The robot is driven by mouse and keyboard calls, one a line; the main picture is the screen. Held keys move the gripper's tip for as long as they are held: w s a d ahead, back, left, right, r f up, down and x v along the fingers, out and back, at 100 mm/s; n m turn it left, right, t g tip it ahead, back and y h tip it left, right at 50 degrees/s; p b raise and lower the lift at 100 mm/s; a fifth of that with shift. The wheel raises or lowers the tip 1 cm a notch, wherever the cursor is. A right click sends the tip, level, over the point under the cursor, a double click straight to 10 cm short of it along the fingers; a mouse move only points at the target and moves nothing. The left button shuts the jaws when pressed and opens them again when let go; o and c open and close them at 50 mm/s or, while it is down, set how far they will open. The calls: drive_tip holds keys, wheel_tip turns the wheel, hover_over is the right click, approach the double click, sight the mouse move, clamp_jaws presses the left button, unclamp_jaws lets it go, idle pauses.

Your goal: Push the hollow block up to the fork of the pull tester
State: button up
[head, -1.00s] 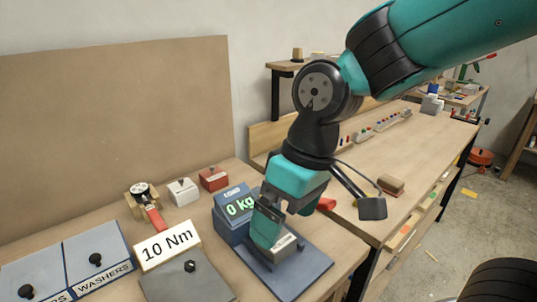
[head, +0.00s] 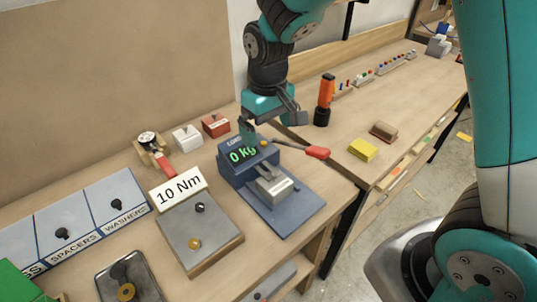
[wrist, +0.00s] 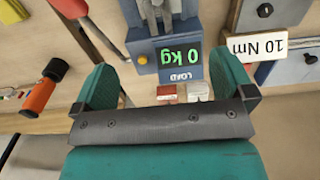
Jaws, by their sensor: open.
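The blue pull tester (head: 290,212) stands near the table's right end, its display reading 0 kg. A light grey block (head: 275,187), apparently the hollow block, sits on its base plate close to the small grey fork (head: 264,169) below the display. I cannot tell whether they touch. In the wrist view the display (wrist: 180,57) is upside down, with grey prongs (wrist: 152,14) above it. My gripper (head: 256,128) is above and behind the display, away from the block. The wrist view shows its teal fingers (wrist: 163,88) wide apart and empty.
An orange-handled tool (head: 325,98) and a yellow block (head: 363,150) are on the right bench.

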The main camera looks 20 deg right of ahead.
sight(268, 175)
wheel_tip(268, 175, down, 16)
drive_tip(key=shift+r+p, duration=0.15)
drive_tip(key=shift+p, duration=0.9)
drive_tip(key=c, duration=1.1)
drive_tip(key=shift+o, duration=0.2)
drive_tip(key=shift+w, duration=0.15)
